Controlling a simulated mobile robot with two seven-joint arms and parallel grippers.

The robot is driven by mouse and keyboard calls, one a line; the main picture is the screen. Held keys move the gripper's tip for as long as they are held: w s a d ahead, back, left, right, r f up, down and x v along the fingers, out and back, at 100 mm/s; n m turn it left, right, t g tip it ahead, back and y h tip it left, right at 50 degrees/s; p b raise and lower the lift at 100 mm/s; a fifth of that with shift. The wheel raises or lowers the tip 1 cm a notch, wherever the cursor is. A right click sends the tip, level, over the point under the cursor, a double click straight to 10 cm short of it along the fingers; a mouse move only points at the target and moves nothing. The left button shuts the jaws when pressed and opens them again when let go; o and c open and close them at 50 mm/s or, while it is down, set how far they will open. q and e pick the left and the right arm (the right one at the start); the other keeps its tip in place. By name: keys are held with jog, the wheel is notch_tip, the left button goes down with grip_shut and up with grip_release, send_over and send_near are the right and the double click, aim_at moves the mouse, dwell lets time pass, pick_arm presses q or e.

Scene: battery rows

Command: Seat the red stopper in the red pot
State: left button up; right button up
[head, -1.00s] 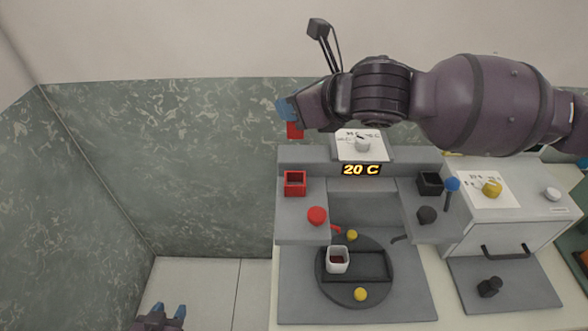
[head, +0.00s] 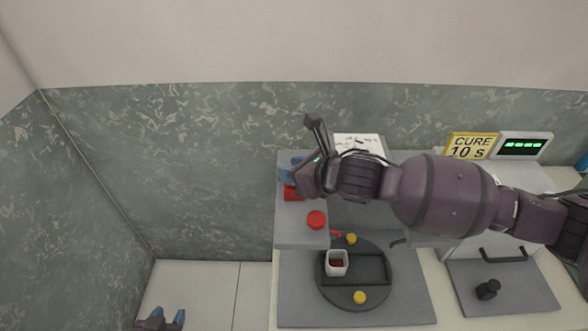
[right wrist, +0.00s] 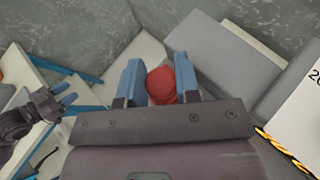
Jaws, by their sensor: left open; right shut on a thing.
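My right gripper (head: 290,170) is shut on the red stopper (right wrist: 161,82), whose rounded top shows between the blue fingers in the right wrist view. In the head view the gripper is at the red pot (head: 291,194) on the left grey ledge, and the hand and fingers cover part of the pot. I cannot tell whether the stopper is above the pot's mouth or inside it. My left gripper (head: 165,318) is open and empty, low at the left of the head view, away from the pot. It also shows in the right wrist view (right wrist: 66,94).
A round red knob (head: 316,219) stands on the ledge in front of the pot. A dark turntable (head: 325,290) bears a white cup (head: 337,263), with yellow knobs (head: 360,297) at its edge. My right arm hides much of the station's right side. A handled box stands right.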

jog(key=shift+f, duration=0.3)
jog(key=shift+f, duration=0.1)
jog(key=o, duration=0.6)
jog(key=shift+o, duration=0.2)
jog(key=shift+s+d+r, duration=0.1)
jog(key=shift+r, duration=0.1)
pick_arm(q)
jog(key=shift+w+f+b, duration=0.15)
jog(key=shift+w+b, duration=0.1)
jog(key=shift+b, duration=0.35)
pick_arm(e)
jog(key=v, duration=1.1)
jog(key=shift+s+d+r, duration=0.2)
jog(key=shift+s, duration=0.05)
pick_arm(q)
jog(key=shift+s+f, duration=0.1)
jog(key=shift+f, duration=0.1)
jog(key=shift+d, duration=0.1)
pick_arm(e)
jog(key=shift+d, duration=0.1)
